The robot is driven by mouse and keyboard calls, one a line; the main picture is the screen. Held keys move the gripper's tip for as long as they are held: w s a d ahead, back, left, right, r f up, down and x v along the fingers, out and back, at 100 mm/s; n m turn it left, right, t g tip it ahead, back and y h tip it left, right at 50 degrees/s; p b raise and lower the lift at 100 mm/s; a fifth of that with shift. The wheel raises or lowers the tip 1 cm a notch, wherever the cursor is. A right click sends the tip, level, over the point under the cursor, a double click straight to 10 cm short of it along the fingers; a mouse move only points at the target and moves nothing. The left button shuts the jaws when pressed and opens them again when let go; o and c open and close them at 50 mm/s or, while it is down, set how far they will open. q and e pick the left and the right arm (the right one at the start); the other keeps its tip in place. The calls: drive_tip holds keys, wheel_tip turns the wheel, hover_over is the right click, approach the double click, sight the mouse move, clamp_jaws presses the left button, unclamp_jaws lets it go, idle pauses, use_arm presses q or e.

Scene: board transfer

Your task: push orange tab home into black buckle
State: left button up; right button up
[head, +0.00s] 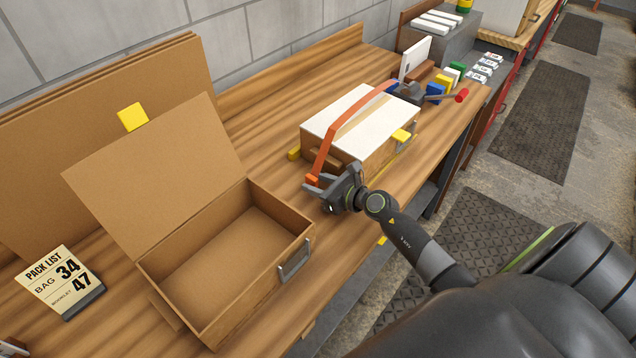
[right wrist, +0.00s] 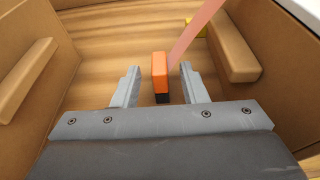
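An orange tab (head: 312,181) is at the near end of an orange strap (head: 337,127) that arches over a white-topped box (head: 349,112). In the right wrist view the tab (right wrist: 160,70) stands between my right gripper's fingers (right wrist: 160,88), with a gap on each side. A small black piece (right wrist: 163,98) shows at its lower end; I cannot tell whether it is the buckle or part of the tab. My right gripper (head: 320,190) is open at the near left of the box. My left gripper is not in view.
An open cardboard box (head: 218,262) stands to the left, with a pack list card (head: 60,278) beside it. A dark fitting (head: 408,91) with a red-ended handle (head: 462,95) is at the strap's far end. Wooden blocks (right wrist: 232,48) flank the fingers in the wrist view.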

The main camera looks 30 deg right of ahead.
drive_tip(key=b+v, duration=0.2)
drive_tip(key=v, duration=1.4)
drive_tip(key=shift+f, duration=0.1)
drive_tip(key=shift+s+d+r, duration=0.2)
drive_tip(key=shift+s+r, duration=0.1)
drive_tip(key=shift+s, duration=0.35)
